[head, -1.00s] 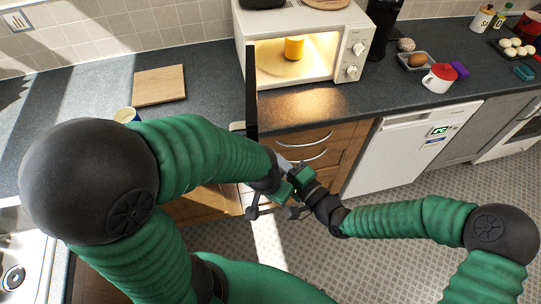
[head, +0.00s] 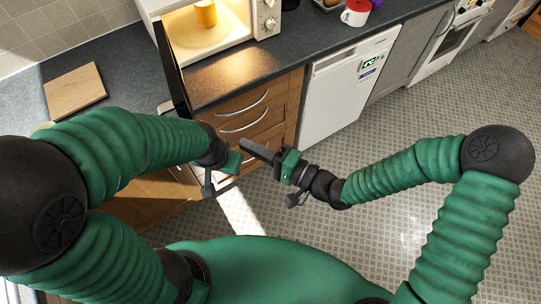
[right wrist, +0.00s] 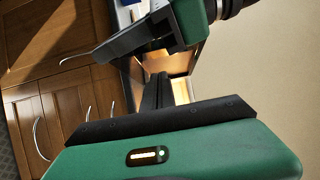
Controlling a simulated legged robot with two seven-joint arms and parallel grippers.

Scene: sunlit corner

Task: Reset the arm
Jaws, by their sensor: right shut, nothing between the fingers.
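My right gripper (head: 250,147) is at the middle of the head view, its black fingers shut and empty, pointing left. My left gripper (head: 212,170) is just left of it, in front of the drawers; its fingers are partly hidden, so I cannot tell if they are apart. In the right wrist view, my right gripper's fingers (right wrist: 157,92) show beyond its green body. My left gripper (right wrist: 110,46) shows above them, with a dark finger reaching left. The two grippers are close together; a small gap shows in the head view.
An open microwave (head: 267,18) holds a yellow cup (head: 205,13); its dark door (head: 173,70) juts out near my left forearm. A wooden board (head: 75,92) lies on the counter. Wooden drawers (head: 262,108) and a white dishwasher (head: 345,88) stand behind the grippers. The floor at right is clear.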

